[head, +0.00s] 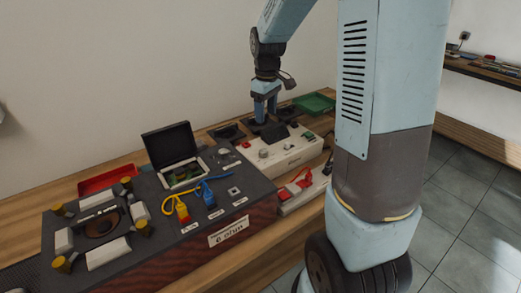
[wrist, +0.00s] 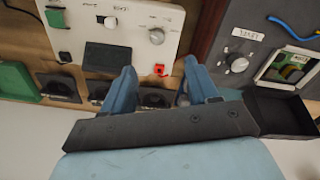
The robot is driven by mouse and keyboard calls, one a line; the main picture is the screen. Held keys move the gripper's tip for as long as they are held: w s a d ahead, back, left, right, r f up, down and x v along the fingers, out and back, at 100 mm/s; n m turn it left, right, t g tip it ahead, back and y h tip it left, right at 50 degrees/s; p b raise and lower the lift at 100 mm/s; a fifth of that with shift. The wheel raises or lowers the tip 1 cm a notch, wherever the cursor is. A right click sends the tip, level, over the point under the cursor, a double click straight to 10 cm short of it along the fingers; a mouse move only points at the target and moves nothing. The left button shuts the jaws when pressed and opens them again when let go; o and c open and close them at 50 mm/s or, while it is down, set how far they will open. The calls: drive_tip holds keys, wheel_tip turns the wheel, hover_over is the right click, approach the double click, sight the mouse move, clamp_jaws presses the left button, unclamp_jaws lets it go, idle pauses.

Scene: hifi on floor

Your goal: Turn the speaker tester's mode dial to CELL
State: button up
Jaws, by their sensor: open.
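A white panel box (head: 289,156) stands right of a dark-topped, wood-sided box (head: 170,215); I cannot read which is the speaker tester. In the wrist view the white panel (wrist: 75,38) carries a larger pale knob (wrist: 156,36), a smaller knob (wrist: 110,22), a dark screen (wrist: 107,57) and a red part (wrist: 160,70). The dark panel has a grey knob (wrist: 238,63) beside a white label.
Dark square speaker units (wrist: 58,86) lie behind the white box. A green tray (head: 314,103) stands at the back right, a red tray (head: 98,181) at the left. A black open-lidded case (head: 168,146), coloured leads (head: 182,208) and yellow clamps (head: 62,263) crowd the dark top.

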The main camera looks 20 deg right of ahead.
sight(264, 151)
drive_tip(key=shift+n, duration=0.4)
drive_tip(key=f, duration=0.5)
drive_tip(key=w+f, duration=0.1)
drive_tip(key=f, duration=0.5)
drive_tip(key=w+f, duration=0.1)
drive_tip(key=f, duration=0.4)
drive_tip(key=shift+f, duration=0.2)
drive_tip(key=shift+c, duration=0.4)
